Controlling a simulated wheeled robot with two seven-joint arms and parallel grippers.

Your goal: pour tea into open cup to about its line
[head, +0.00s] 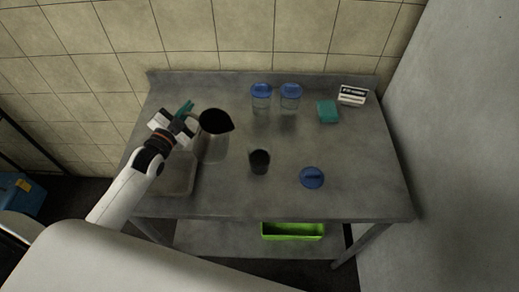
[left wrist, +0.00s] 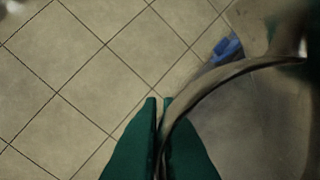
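A grey metal jug (head: 212,146) with a dark opening has its spout facing right. My left gripper (head: 185,112), with green fingertips, is at its left side. In the left wrist view the green fingers (left wrist: 160,125) are closed around the curved jug handle (left wrist: 210,76). The jug looks about upright and left of the open cup; its height above the table is hard to judge. The open cup (head: 260,163) stands upright on the table and looks dark inside. Its line and exact level are too small to tell. My right gripper is not in view.
Two clear cups with blue lids (head: 261,91) (head: 291,91) stand at the back. A loose blue lid (head: 312,178) lies right of the open cup. A teal block (head: 327,111) and a small sign (head: 353,95) are back right. A tray (head: 176,188) lies front left. A green bin (head: 293,231) is below.

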